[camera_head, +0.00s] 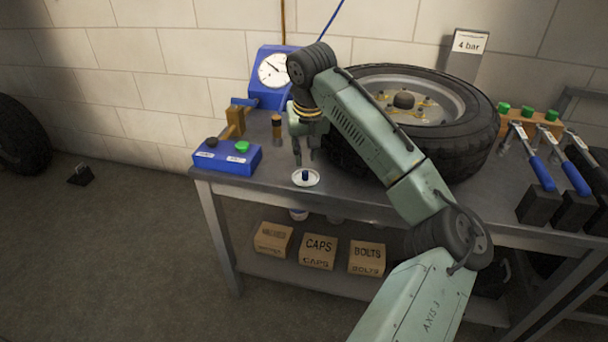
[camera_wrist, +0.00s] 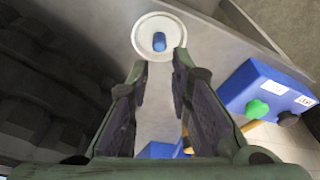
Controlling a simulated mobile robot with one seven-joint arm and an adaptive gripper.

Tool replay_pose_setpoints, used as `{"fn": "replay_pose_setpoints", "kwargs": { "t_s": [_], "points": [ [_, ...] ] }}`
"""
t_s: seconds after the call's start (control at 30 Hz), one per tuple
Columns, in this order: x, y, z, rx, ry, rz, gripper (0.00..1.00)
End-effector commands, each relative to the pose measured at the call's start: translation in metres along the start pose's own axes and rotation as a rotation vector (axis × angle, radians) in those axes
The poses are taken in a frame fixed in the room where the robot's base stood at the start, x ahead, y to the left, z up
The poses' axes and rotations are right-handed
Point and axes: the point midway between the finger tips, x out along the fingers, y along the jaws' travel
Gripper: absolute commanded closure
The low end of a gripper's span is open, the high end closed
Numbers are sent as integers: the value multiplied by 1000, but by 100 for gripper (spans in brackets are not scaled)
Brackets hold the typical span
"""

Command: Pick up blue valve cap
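The blue valve cap (camera_head: 305,175) stands in a small white dish (camera_head: 314,180) near the front edge of the workbench. In the wrist view the cap (camera_wrist: 159,41) shows near the middle of the round white dish (camera_wrist: 142,29), beyond my fingertips. My gripper (camera_head: 304,158) points down just above and behind the dish. In the wrist view its two fingers (camera_wrist: 161,66) are apart with nothing between them. The cap is clear of both fingers.
A blue box (camera_head: 228,157) with a green and a dark knob is left of the dish. A pressure gauge (camera_head: 273,70) stands behind. A large tyre (camera_head: 460,150) lies right of my gripper. Cardboard boxes (camera_head: 318,250) sit on the lower shelf.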

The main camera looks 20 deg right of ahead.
Motion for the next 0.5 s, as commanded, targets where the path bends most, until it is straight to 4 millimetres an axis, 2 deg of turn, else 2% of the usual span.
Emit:
{"fn": "replay_pose_setpoints", "kwargs": {
  "t_s": [0.17,0.33,0.5],
  "points": [
    [12,1,2,0,0,1,81],
    [36,3,10,0,0,1,81],
    [56,1,9,-1,1,0,81]
  ]
}}
